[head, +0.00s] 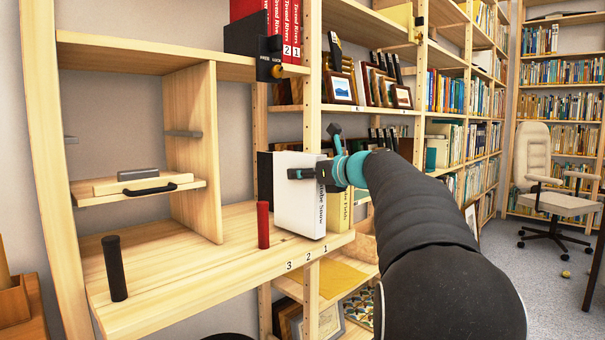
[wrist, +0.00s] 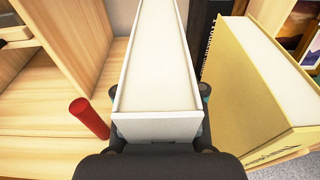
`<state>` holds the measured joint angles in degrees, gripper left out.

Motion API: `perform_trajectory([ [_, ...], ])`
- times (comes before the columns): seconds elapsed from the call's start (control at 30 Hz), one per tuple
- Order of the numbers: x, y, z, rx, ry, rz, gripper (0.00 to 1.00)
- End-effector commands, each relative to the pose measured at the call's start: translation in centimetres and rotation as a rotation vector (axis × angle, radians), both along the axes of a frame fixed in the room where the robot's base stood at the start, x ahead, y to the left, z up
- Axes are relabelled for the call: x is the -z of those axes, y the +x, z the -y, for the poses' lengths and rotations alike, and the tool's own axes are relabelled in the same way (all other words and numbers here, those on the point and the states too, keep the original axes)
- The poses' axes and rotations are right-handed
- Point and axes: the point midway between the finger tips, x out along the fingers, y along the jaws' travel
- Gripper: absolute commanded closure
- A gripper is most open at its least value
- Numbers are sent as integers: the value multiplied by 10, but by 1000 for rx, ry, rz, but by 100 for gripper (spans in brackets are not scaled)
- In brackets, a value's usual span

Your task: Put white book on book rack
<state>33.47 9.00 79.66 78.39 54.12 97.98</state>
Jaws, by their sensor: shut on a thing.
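The white book (head: 298,208) stands upright on or just above the lower wooden rack shelf (head: 195,275), near the labels 3, 2 and 1; I cannot tell if its bottom touches. My gripper (head: 308,174) is shut on it from the right, near the upper part of its spine. In the wrist view the white book (wrist: 158,60) lies between my two fingers, which partly hide its sides. A yellow book (head: 340,208) stands just right of it; it also shows in the wrist view (wrist: 250,85). A dark book (head: 265,180) is at its left, partly hidden.
A red cylinder (head: 263,225) stands on the shelf left of the white book. A black cylinder (head: 115,268) stands farther left. A wooden divider (head: 195,150) and a small drawer board (head: 140,188) fill the left bay. Red books (head: 290,25) stand above.

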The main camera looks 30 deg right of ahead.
Motion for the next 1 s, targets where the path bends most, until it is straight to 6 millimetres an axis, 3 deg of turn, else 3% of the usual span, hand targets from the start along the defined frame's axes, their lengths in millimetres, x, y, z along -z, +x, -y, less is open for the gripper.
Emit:
perform_trajectory([
  [0.43, 7, 0, 0, 0, -1, 3, 100],
  [0.47, 9, 0, 0, 0, -1, 0, 56],
  [0.53, 9, 0, 0, 0, -1, 0, 39],
  [0.87, 7, 0, 0, 0, 0, 0, 36],
  [1.0, -5, 0, 0, 0, -2, 2, 36],
])
